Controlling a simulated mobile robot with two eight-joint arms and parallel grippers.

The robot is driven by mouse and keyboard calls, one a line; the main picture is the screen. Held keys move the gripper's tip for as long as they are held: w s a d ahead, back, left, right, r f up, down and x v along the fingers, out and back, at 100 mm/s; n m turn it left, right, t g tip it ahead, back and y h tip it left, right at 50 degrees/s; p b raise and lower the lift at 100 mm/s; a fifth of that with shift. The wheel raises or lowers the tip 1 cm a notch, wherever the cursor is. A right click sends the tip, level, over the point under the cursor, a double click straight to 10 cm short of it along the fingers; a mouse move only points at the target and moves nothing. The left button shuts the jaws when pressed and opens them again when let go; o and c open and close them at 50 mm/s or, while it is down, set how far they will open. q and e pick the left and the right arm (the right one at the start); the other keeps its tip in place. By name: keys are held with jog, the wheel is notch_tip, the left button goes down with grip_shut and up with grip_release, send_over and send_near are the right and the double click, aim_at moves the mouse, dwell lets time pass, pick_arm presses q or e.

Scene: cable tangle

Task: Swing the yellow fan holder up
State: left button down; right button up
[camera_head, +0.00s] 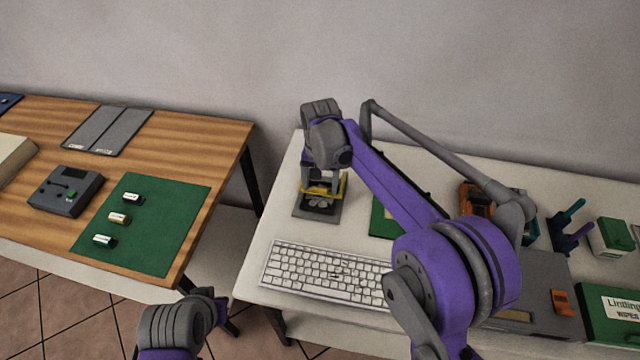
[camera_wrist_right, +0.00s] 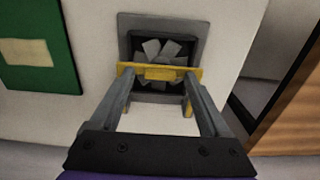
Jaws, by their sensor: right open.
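The yellow fan holder (camera_head: 338,187) is a yellow bar with side arms at a grey fan unit (camera_head: 303,207) on the white table. My right gripper (camera_head: 322,190) is above the fan unit. In the right wrist view its two fingers (camera_wrist_right: 162,90) are apart, one near each end of the yellow bar. I cannot tell whether they touch it. My left arm shows at the bottom of the head view, its fingers out of sight.
A white keyboard (camera_head: 320,272) lies in front of the fan unit. A green board (camera_head: 383,220) lies just right of it, partly behind my right arm. Several tools and boxes crowd the table's right side. The wooden table (camera_head: 205,160) stands left across a gap.

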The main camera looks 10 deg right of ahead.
jog(key=shift+f, duration=0.1)
grip_shut()
dwell(0.4)
dwell(1.0)
